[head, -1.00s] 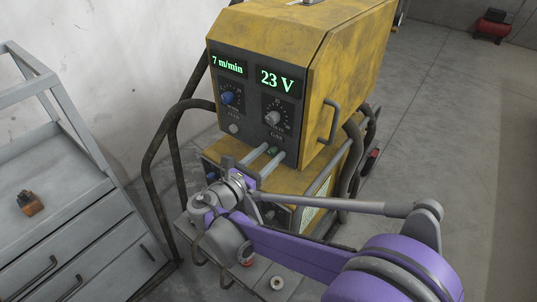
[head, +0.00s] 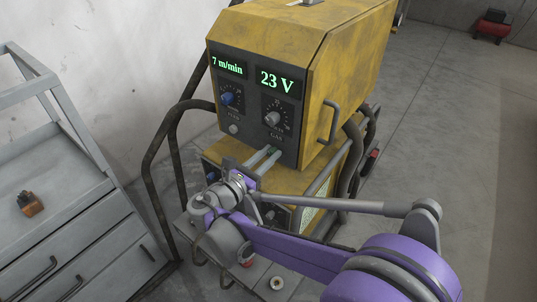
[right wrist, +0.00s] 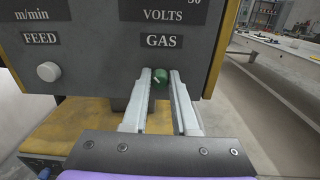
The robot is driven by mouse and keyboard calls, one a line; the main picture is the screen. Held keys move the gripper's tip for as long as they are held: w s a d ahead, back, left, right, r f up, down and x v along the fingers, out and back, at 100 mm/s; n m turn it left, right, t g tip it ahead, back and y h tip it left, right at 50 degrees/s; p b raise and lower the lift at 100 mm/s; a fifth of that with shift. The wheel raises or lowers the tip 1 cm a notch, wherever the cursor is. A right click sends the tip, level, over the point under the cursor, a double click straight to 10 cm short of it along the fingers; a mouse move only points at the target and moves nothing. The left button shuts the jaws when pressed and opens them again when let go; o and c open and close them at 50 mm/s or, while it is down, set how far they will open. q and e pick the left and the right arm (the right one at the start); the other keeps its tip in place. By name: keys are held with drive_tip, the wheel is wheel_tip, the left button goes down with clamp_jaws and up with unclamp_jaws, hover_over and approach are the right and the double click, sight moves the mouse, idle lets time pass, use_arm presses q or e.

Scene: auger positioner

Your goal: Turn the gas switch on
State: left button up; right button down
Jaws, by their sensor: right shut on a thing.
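The gas switch is a small round green knob (right wrist: 161,79) below the GAS label on the dark front panel (right wrist: 105,60) of the yellow welding machine (head: 335,55). My right gripper (head: 272,152) reaches the panel from the front, with its two light grey fingers side by side. In the right wrist view, the fingertips (right wrist: 161,74) stand on the left and right of the green knob and are shut on it. A short white mark shows on the knob's face. In the head view the fingers mostly hide the switch. My left gripper is not in view.
A blue feed dial (head: 227,98), a grey volts dial (head: 272,118) and a white button (right wrist: 48,72) sit on the panel near the switch. A handle (head: 331,122) sticks out at the machine's side. A grey drawer cabinet (head: 85,225) stands left.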

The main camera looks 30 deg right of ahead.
drive_tip(key=m+p, duration=0.1)
drive_tip(key=m, duration=0.3)
drive_tip(key=shift+m, duration=0.3)
drive_tip(key=m+p, duration=0.1)
drive_tip(key=m, duration=0.8)
drive_tip(key=shift+s+p, duration=0.1)
drive_tip(key=shift+p, duration=0.25)
drive_tip(key=shift+f+m, duration=0.1)
drive_tip(key=shift+m, duration=1.8)
drive_tip(key=c, duration=0.7)
unclamp_jaws()
